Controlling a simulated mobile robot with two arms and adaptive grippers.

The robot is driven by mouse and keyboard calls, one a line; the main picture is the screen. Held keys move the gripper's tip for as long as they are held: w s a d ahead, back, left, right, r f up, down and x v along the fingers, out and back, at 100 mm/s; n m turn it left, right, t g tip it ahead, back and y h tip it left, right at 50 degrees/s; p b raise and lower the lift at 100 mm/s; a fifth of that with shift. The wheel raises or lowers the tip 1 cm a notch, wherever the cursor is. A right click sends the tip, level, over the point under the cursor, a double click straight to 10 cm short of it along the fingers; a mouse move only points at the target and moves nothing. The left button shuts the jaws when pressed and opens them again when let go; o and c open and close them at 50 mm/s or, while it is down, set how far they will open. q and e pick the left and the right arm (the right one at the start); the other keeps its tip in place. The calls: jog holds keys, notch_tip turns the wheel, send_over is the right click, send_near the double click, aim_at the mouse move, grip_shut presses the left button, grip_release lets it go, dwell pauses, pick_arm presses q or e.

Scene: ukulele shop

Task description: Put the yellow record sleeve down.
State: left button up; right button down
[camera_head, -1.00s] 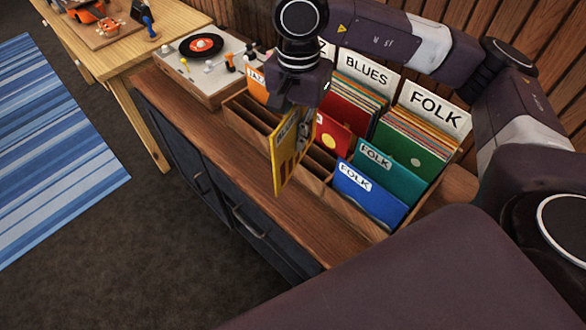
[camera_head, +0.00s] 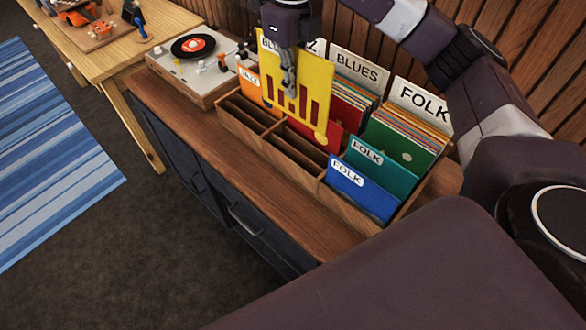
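The yellow record sleeve (camera_head: 316,98) has dark red bars and a label at its upper left that is partly hidden, starting with "BL". My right gripper (camera_head: 289,88) is shut on the sleeve near its upper left part. It holds the sleeve upright and slightly tilted above the wooden record crate (camera_head: 268,153). The sleeve's face is turned toward me and it covers part of the red sleeves behind it. I cannot tell whether its lower edge touches the crate. My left gripper is not in view.
The crate has "BLUES" (camera_head: 356,70) and "FOLK" (camera_head: 420,98) dividers, a blue FOLK sleeve (camera_head: 360,192) and a teal FOLK sleeve (camera_head: 380,170) at the front right. Its front left slots are empty. A record player (camera_head: 192,75) stands left on the cabinet (camera_head: 185,130).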

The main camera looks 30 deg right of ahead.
aim_at(293, 116)
jog(key=shift+f, duration=0.15)
notch_tip(293, 116, down, 9)
jog(key=shift+r, duration=0.2)
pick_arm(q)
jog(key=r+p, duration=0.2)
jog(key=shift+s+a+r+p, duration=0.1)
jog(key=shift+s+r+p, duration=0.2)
pick_arm(e)
notch_tip(293, 116, down, 11)
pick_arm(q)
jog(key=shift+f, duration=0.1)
pick_arm(e)
jog(key=shift+f, duration=0.1)
jog(key=shift+f+b, duration=0.55)
jog(key=shift+b, duration=0.05)
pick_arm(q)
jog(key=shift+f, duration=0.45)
pick_arm(e)
jog(key=c, duration=2.2)
grip_release()
jog(key=shift+o, duration=0.2)
jog(key=shift+r, duration=0.1)
